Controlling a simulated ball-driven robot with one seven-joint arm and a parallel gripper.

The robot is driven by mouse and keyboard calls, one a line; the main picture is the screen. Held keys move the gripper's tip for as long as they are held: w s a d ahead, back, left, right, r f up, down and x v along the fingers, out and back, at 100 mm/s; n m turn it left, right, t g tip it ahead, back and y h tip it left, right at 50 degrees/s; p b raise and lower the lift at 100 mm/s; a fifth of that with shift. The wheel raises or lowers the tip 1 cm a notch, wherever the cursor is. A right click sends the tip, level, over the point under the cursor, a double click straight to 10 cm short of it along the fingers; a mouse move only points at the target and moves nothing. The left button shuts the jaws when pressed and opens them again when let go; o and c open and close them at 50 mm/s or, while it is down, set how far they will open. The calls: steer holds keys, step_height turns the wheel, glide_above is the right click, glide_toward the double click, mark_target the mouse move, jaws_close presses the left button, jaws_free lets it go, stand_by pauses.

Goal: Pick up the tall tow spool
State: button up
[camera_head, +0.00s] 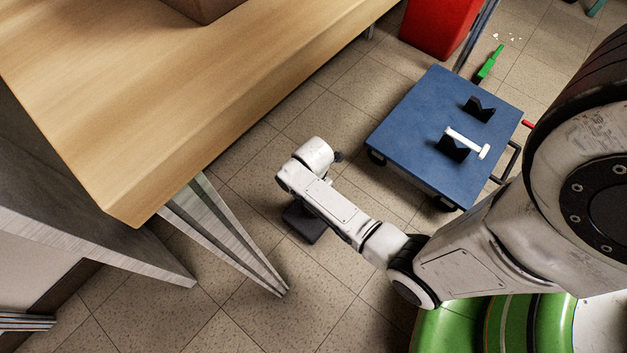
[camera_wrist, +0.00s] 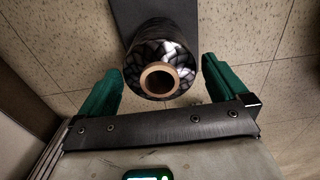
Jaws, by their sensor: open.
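A spool wound with dark, glossy carbon tow (camera_wrist: 152,50) shows in the wrist view, with the open end of its tan core (camera_wrist: 160,80) facing the camera. A dark grey flat surface (camera_wrist: 140,12) lies behind it. My gripper (camera_wrist: 164,70) is open, with one green finger on each side of the spool's near end. Gaps show between the fingers and the spool, and I see no contact. In the head view my arm reaches down beside the table. There the spool cannot be made out, and I cannot tell the fingers apart.
A wooden table (camera_head: 130,85) with angled metal legs (camera_head: 225,240) stands close left of my arm. A blue cart (camera_head: 415,125) on the right carries black V-shaped holders (camera_head: 453,150) and a white rod-like piece (camera_head: 466,142). A red bin (camera_head: 436,25) stands behind. Tiled floor lies between.

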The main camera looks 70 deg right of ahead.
steer(key=shift+f, duration=0.45)
steer(key=shift+c, duration=0.3)
steer(key=c, duration=1.7)
steer(key=shift+r, duration=0.15)
